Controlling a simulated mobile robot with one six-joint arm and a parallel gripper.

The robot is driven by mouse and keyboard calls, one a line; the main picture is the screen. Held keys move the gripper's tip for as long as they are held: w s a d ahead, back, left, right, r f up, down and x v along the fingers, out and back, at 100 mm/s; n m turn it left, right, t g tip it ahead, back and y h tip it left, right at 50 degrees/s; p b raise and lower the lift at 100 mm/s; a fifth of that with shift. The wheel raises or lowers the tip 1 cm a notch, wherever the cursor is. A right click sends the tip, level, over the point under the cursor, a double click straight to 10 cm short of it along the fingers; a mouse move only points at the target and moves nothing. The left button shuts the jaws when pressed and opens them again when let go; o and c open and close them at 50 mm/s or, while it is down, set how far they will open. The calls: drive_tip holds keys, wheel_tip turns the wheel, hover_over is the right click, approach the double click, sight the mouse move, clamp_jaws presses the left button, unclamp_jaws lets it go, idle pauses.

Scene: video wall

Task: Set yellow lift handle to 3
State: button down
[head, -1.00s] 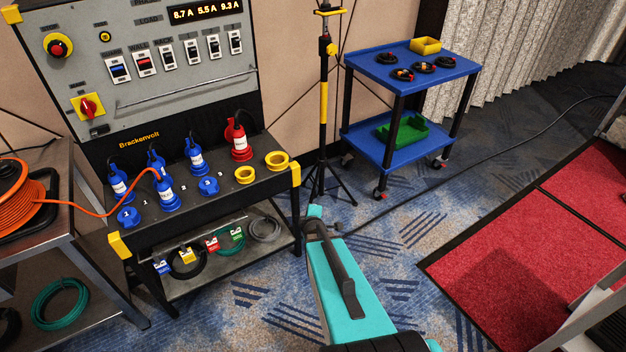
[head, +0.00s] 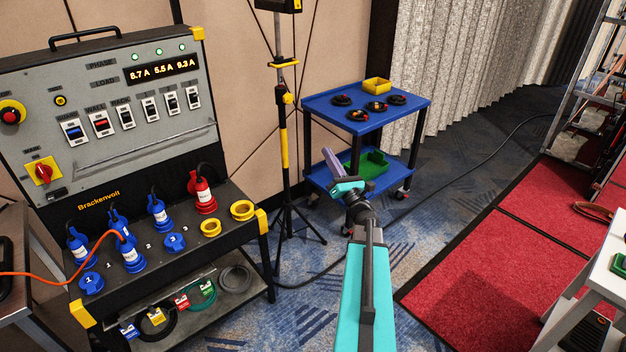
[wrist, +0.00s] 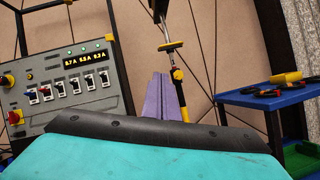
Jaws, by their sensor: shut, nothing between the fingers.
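A dark stand (head: 281,185) with yellow parts rises between the power panel and the blue trolley. It has a yellow crossbar handle (head: 284,64), a small yellow knob (head: 288,98) and a yellow pole section (head: 284,140). In the wrist view, the crossbar (wrist: 170,46) and knob (wrist: 177,75) show just above and beside my fingers. No position numbers are readable on the stand. My gripper (head: 331,160) is shut and empty, its purple fingers pointing up and left. In the head view it is to the right of the stand and apart from it; the wrist view shows the fingertips (wrist: 158,82) partly over the pole.
The power panel (head: 95,85) with switches, plugs and yellow rings is at left. A blue trolley (head: 415,105) with a yellow box and black items is behind my gripper. Red platform panels (head: 525,240) lie at right. A black cable (head: 440,170) crosses the carpet.

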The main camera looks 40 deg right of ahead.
drive_tip(key=s+r+n+t+y, duration=0.2)
drive_tip(key=s+r+n+y, duration=0.2)
drive_tip(key=r+n, duration=0.2)
drive_tip(key=shift+s+d+n, duration=0.15)
drive_tip(key=shift+s+n, duration=0.25)
